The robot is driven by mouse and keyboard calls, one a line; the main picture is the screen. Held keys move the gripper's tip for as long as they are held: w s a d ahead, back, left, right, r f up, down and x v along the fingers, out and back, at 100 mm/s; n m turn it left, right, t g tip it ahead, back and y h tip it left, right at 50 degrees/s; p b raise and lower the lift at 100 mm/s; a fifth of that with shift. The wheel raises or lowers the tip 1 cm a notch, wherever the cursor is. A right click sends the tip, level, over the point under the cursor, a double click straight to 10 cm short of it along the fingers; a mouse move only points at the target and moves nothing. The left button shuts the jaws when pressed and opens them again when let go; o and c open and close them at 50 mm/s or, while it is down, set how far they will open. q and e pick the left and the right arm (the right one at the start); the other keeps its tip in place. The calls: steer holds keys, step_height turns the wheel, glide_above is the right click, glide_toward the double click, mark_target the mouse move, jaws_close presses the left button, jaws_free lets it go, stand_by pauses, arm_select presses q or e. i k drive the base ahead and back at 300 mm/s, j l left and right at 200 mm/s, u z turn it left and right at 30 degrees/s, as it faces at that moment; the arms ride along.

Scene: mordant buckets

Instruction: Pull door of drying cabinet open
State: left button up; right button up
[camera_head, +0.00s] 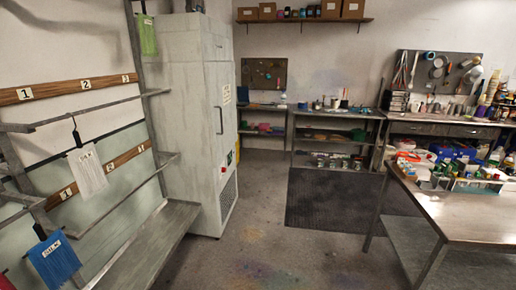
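The drying cabinet (187,110) is a tall pale grey-white unit against the back wall, left of the middle. Its front door (222,90) faces right and looks closed. A dark vertical handle (220,121) sits on the door at mid-height. Neither of my grippers shows in the head view.
A metal rack (140,90) with hanging cloths and a low bench (150,246) lines the left, close to the cabinet. A metal table (465,212) with bottles stands at right. Workbenches (336,115) line the back. The floor (275,250) between is clear, with a dark mat (330,200).

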mark_target(220, 76)
steer(key=i+j+u, duration=0.15)
steer(key=i+u, duration=0.15)
steer(key=i, duration=0.55)
steer(key=i+j, duration=0.45)
steer(key=i, duration=0.2)
